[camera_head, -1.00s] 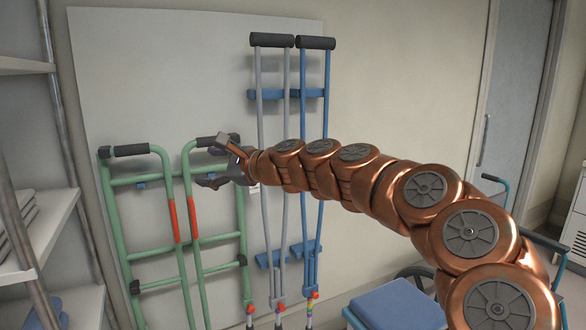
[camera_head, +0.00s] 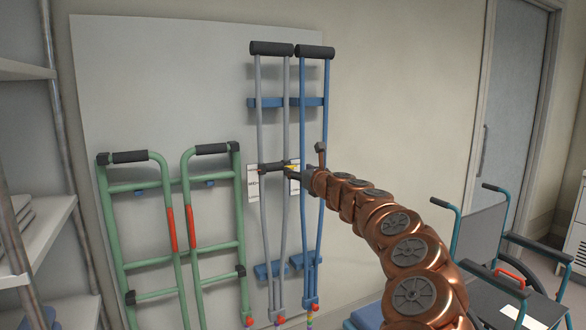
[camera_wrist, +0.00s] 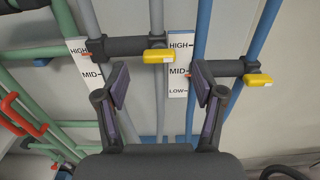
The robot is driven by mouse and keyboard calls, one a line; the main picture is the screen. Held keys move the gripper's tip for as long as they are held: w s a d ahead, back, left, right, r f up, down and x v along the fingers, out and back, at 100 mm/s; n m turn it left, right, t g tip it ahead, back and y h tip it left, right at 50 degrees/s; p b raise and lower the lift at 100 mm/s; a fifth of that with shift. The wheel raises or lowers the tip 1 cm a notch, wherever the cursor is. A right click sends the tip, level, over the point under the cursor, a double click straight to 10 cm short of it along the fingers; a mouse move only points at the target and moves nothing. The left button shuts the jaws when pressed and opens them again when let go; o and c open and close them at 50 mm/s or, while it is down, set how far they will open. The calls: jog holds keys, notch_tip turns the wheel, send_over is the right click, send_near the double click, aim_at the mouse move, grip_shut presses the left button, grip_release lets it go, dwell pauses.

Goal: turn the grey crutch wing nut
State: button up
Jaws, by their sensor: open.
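The grey crutch (camera_head: 259,125) leans upright against a pale board, with a black handgrip (camera_head: 272,167). Its wing nut (camera_wrist: 155,56) is yellow, at the right end of the handgrip in the wrist view. My gripper (camera_wrist: 160,82) is open and empty, its fingertips below the wing nut in that picture, one to each side. I see no contact with it. In the head view my gripper (camera_head: 305,168) is just right of the grey handgrip, in front of the blue crutch (camera_head: 326,110). The blue crutch has its own yellow wing nut (camera_wrist: 258,80), right of my right finger.
A HIGH/MID/LOW label (camera_wrist: 178,78) is behind, between the crutches, and another label (camera_wrist: 86,62) is left of the grey one. A green walking frame (camera_head: 200,215) stands left. A wheelchair (camera_head: 500,250) is at right, shelves (camera_head: 40,240) at far left.

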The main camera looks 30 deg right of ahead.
aim_at(292, 167)
jog(key=shift+w+d+f, duration=0.1)
jog(key=shift+w+d, duration=0.05)
jog(key=shift+w, duration=2.05)
jog(key=c, duration=1.1)
